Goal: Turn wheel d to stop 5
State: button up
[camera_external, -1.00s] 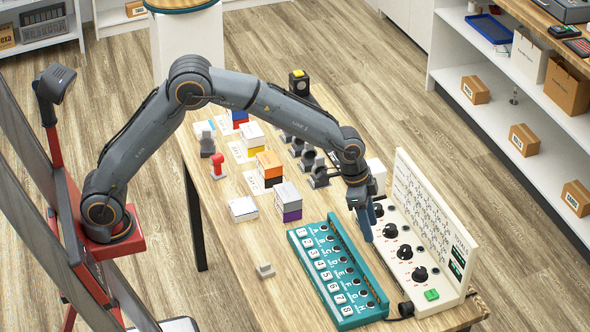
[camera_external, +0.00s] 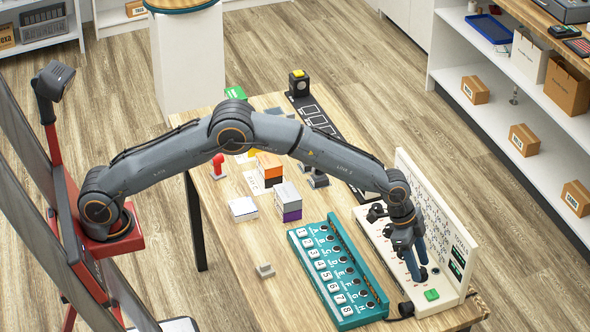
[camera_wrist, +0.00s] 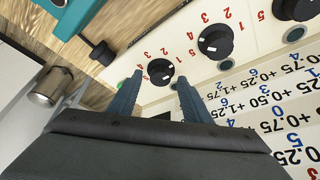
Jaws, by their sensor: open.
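The control panel (camera_external: 372,228) lies at the right of the table with a row of black wheels. My gripper (camera_external: 419,277) points down at the wheel nearest the green button (camera_external: 432,294). In the wrist view my gripper (camera_wrist: 156,86) is open, one finger on either side of that black wheel (camera_wrist: 160,70). The wheel has a white mark and red numbers around it. I cannot tell whether the fingers touch it. Another black wheel (camera_wrist: 215,41) with red numbers shows to its right. I cannot read the wheels' letters; in the external view my gripper hides the middle ones.
A white upright board (camera_external: 440,225) with displays stands along the panel's right side. A teal rack (camera_external: 350,312) with numbered slots lies to the left. A black plug with a cable (camera_external: 404,309) is near the panel's front end. Stacked boxes (camera_external: 288,199) stand farther left.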

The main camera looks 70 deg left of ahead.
jog(key=shift+f, duration=0.3)
jog(key=c, duration=1.1)
jog(key=shift+o, duration=0.2)
